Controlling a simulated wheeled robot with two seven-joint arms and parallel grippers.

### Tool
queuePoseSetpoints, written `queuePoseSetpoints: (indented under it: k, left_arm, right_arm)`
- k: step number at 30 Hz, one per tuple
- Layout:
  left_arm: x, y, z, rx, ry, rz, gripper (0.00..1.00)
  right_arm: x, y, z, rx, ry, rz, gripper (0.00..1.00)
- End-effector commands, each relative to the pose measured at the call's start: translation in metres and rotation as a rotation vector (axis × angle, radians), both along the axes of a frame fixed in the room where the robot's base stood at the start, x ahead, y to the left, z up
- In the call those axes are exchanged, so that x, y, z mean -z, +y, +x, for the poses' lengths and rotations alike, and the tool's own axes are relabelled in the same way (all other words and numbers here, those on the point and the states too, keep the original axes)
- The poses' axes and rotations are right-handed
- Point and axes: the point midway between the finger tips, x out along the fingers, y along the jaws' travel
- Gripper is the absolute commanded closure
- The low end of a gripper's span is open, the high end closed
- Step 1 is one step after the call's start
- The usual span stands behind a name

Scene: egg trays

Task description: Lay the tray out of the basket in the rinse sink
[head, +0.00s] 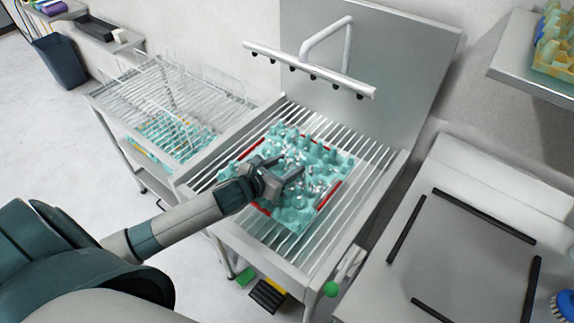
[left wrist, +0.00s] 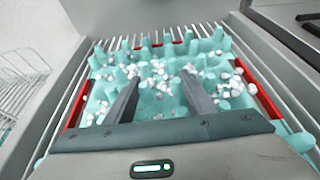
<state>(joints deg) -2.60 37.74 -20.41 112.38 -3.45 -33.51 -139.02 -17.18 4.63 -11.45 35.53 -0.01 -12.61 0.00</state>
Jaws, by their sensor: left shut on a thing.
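A teal egg tray (head: 318,158) with raised pegs and many white bits on it is over the slatted rinse sink (head: 375,170), within and partly across red marking strips (head: 331,194). I cannot tell whether it rests fully on the slats. My left gripper (head: 297,178) is shut on the tray. In the left wrist view its two fingers (left wrist: 160,95) stand apart with part of the tray (left wrist: 150,72) between them. The wire basket (head: 160,82) stands left of the sink, with teal material showing under its wires. My right gripper is not in view.
A spray bar (head: 310,70) with several nozzles hangs above the back of the sink. A table with black corner strips (head: 482,217) stands at the right. A shelf with yellow and teal trays (head: 553,45) is at the upper right. A dark bin (head: 60,60) stands far left.

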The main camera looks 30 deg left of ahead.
Motion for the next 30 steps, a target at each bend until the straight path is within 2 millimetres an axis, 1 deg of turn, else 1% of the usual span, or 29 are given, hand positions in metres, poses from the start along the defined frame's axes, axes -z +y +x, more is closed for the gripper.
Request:
queuePoseSetpoints:
  k: [3, 15, 16, 17, 18, 26, 30]
  left_arm:
    - [0.0054, 0.0001, 0.0004, -0.002, -0.002, -0.002, 0.84]
    - [0.0099, 0.0, 0.0003, 0.0, -0.002, 0.0, 0.84]
    - [0.0095, -0.0001, 0.0002, 0.0, -0.001, 0.0, 0.44]
    - [0.0094, 0.0, 0.0001, 0.0, -0.001, 0.0, 0.36]
    - [0.0095, -0.0001, 0.0001, 0.0, -0.001, 0.0, 0.32]
    - [0.0091, -0.0001, 0.0001, 0.0, -0.001, 0.0, 0.32]
    - [0.0056, 0.0, -0.0001, 0.0, -0.001, -0.001, 0.32]
  right_arm:
    - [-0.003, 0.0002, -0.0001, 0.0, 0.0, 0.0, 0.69]
    - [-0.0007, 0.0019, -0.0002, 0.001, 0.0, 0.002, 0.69]
    - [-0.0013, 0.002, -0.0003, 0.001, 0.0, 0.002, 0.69]
    - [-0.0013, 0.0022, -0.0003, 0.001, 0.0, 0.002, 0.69]
    - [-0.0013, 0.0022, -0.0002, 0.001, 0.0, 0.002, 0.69]
    - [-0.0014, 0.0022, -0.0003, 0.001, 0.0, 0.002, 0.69]
    - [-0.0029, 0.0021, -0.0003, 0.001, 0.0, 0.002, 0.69]
